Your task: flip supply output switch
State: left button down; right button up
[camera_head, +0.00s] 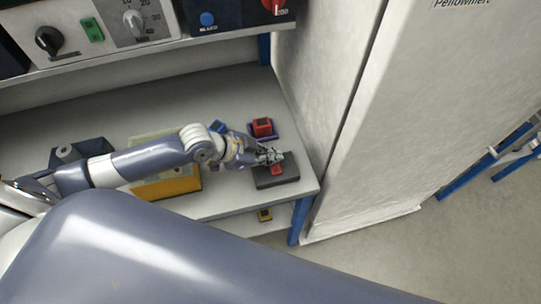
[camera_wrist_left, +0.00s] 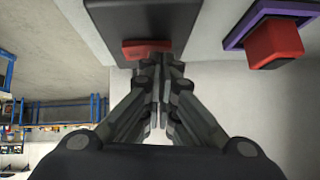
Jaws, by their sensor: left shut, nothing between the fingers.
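A dark grey box (camera_head: 291,174) with a red rocker switch (camera_head: 277,170) lies at the right end of the grey bench. My left gripper (camera_head: 270,157) is shut and empty, with its fingertips right by the red switch. In the left wrist view the shut fingertips (camera_wrist_left: 160,58) are just below the red switch (camera_wrist_left: 146,48) on the dark box (camera_wrist_left: 140,18). I cannot tell whether they touch it. The tips hide part of the switch. My right gripper is not in view.
A red block (camera_head: 262,127) on a purple base stands behind the dark box, and also shows in the left wrist view (camera_wrist_left: 273,43). A yellow unit (camera_head: 168,183) is under my left forearm. A white cabinet (camera_head: 375,110) closes off the right. Control panels (camera_head: 120,25) hang above.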

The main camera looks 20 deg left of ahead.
aim_at(272, 167)
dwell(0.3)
pick_arm(q)
jog(key=shift+s+d+p, duration=0.2)
jog(key=shift+s+p, duration=0.15)
jog(key=shift+p, duration=0.25)
jog(key=shift+s+d, duration=0.25)
jog(key=shift+s, duration=0.05)
jog(key=shift+r+p, duration=0.55)
jog(key=shift+p, duration=0.2)
notch_tip(272, 167, up, 3)
jog(key=p, duration=0.3)
jog(key=shift+w+a+r, duration=0.1)
jog(key=shift+w, duration=0.05)
jog(key=w+a+b+v, duration=0.1)
jog(key=b+v, duration=0.1)
jog(key=v, duration=0.7)
jog(key=shift+a+r, duration=0.25)
